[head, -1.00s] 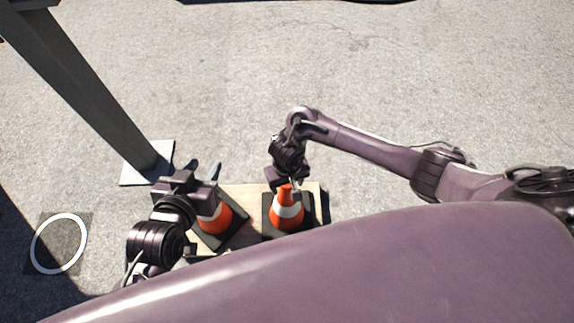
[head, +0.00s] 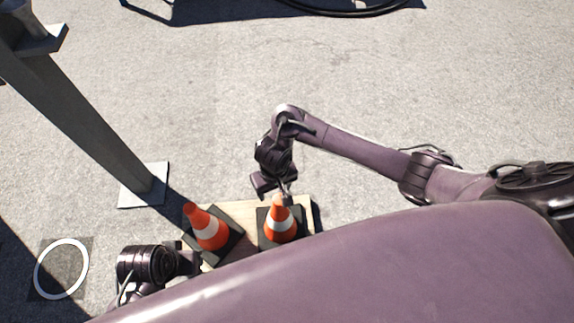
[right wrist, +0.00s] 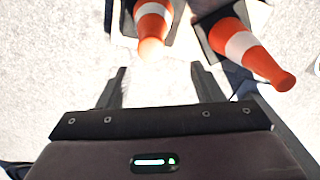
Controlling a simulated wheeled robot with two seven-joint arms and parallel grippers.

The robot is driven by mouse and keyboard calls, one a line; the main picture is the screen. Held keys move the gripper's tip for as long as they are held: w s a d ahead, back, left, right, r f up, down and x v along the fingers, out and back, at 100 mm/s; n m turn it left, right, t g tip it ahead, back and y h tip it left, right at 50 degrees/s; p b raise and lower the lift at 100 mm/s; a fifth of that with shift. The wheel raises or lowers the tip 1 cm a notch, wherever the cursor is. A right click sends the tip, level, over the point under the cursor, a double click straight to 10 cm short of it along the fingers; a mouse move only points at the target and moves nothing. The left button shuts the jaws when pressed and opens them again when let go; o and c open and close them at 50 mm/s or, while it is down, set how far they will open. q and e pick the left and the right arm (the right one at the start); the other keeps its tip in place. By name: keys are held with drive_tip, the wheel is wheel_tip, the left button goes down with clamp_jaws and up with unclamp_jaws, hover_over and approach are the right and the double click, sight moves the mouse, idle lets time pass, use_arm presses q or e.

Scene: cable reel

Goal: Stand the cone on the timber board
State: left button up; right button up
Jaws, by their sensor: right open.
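Two orange-and-white cones with black square bases stand upright on the pale timber board (head: 303,206). The left cone (head: 208,230) has its base turned at an angle near the board's left end; the right cone (head: 280,224) stands near the right end. My right gripper (head: 284,194) is open at the tip of the right cone. In the right wrist view its fingers (right wrist: 161,75) are apart with nothing between them, and the right cone's tip (right wrist: 152,48) lies just beyond them. My left gripper (head: 187,262) is low at the left, its fingers not clear. My body hides the board's near side.
A grey post (head: 90,120) with a square foot plate (head: 143,186) rises at the left. A white ring on a dark square (head: 62,268) lies on the ground at lower left. A black cable (head: 350,12) lies at the top. The ground beyond the board is clear.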

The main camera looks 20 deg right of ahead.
drive_tip(key=s+a+r+n+t+y, duration=0.2)
drive_tip(key=s+a+r+n+y, duration=0.15)
drive_tip(key=a, duration=0.55)
drive_tip(key=s+d+r+h, duration=0.2)
drive_tip(key=s+d, duration=0.6)
drive_tip(key=d, duration=0.5)
drive_tip(key=shift+s+r+m+h, duration=0.15)
drive_tip(key=shift+r+m+h, duration=0.1)
drive_tip(key=shift+m+h, duration=0.15)
